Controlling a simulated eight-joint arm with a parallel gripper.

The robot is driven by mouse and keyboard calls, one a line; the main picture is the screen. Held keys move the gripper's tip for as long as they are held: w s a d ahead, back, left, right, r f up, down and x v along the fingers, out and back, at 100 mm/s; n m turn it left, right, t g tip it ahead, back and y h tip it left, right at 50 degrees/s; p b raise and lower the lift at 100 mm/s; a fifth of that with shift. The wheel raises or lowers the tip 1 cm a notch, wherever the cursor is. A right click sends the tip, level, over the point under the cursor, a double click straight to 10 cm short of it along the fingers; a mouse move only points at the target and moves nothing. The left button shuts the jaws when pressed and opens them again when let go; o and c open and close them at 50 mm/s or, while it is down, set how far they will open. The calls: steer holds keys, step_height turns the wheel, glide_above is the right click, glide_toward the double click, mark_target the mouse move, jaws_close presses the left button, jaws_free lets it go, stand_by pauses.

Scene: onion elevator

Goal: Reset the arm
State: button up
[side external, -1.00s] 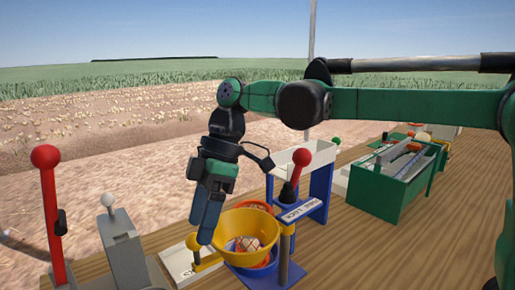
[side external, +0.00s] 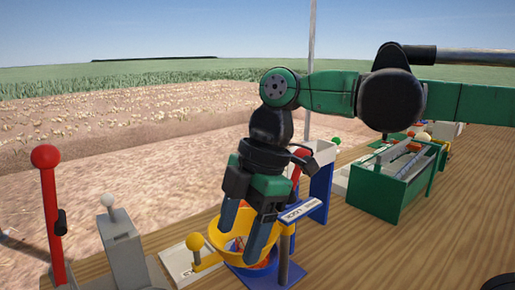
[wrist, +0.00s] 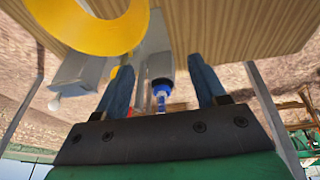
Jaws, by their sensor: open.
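My gripper (side external: 244,238) is open in the side external view, with its blue-grey fingers pointing down in front of the yellow bowl (side external: 214,240). The fingers cover part of the bowl. In the wrist view my gripper (wrist: 162,80) shows its two fingers spread wide apart, with nothing held between them. The yellow rim (wrist: 90,35) shows at the upper left there. My arm is bent at the elbow above the wooden table (side external: 400,262).
A red-knobbed lever (side external: 48,200) and a grey lever box (side external: 122,245) stand at the left. A yellow-knobbed lever (side external: 195,242) is beside the bowl. A blue stand (side external: 320,190) and green crate (side external: 385,195) are behind.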

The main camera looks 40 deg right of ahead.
steer(key=s+d+f+n+t+h, duration=0.1)
steer(key=s+d+f+n+t, duration=0.2)
steer(key=s+f, duration=0.25)
steer(key=w+d+f+m+t+h, duration=0.1)
steer(key=d+m, duration=0.4)
steer(key=m, duration=0.5)
steer(key=w+d+f+m+t+h, duration=0.1)
steer(key=w+d+m, duration=0.2)
steer(key=d+m, duration=0.3)
steer(key=m, duration=0.3)
steer(key=shift+w+m+t, duration=0.4)
steer(key=shift+d, duration=0.1)
